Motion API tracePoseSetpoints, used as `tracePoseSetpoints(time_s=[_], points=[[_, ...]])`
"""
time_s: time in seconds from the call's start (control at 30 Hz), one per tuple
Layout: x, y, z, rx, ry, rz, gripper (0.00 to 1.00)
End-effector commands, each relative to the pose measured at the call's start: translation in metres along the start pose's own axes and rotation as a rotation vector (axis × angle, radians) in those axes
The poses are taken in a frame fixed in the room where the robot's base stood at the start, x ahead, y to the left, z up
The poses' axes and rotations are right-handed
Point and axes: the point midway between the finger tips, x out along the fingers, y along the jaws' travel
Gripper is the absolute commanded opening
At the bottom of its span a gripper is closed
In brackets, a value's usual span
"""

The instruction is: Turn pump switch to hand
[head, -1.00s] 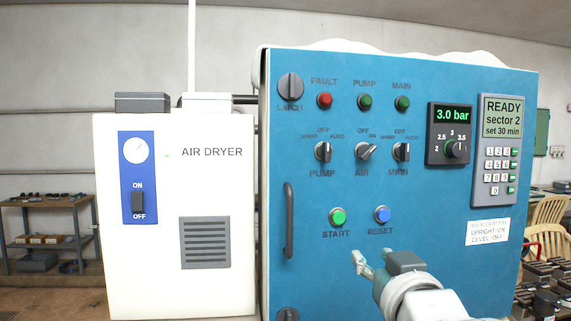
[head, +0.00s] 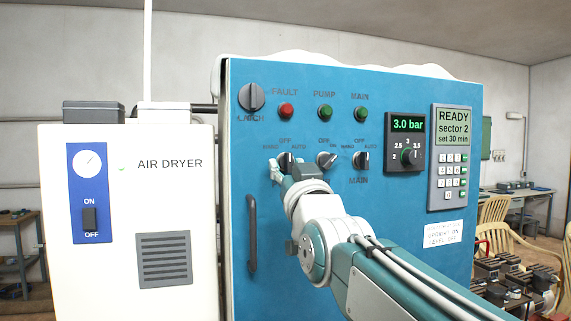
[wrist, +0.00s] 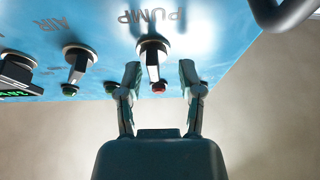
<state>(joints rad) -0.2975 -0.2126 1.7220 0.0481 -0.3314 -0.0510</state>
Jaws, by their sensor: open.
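The pump switch (head: 286,158) is a dark knob with a pale pointer on the blue panel, marked OFF, HAND and AUTO; my gripper partly covers it in the head view. In the upside-down wrist view the pump switch (wrist: 152,55) shows between and just beyond the fingertips, its pointer roughly upright toward OFF. My gripper (head: 277,169) is at the panel, just below the knob. In the wrist view my gripper (wrist: 160,75) has its two fingers apart, with nothing between the pads that I can see gripped. Whether a finger touches the knob is unclear.
The air switch (head: 327,159) and main switch (head: 361,160) stand right of the pump switch. The red fault lamp (head: 286,110) is above it. A dark door handle (head: 252,232) stands out at lower left. My arm hides the start and reset buttons.

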Motion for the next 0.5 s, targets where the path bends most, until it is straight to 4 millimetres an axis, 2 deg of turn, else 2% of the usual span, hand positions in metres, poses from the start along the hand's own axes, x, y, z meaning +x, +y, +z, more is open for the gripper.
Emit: tracePoseSetpoints(time_s=[0.13,0.43,0.47,0.5], points=[[0.0122,0.0016,-0.0002,-0.001,0.001,0.001,0.49],[0.0153,-0.0001,-0.0002,-0.001,0.001,0.0,0.49],[0.0152,-0.0001,-0.0001,-0.001,0.001,0.0,0.44],[0.0152,0.0,-0.0001,-0.001,0.001,0.0,0.26]])
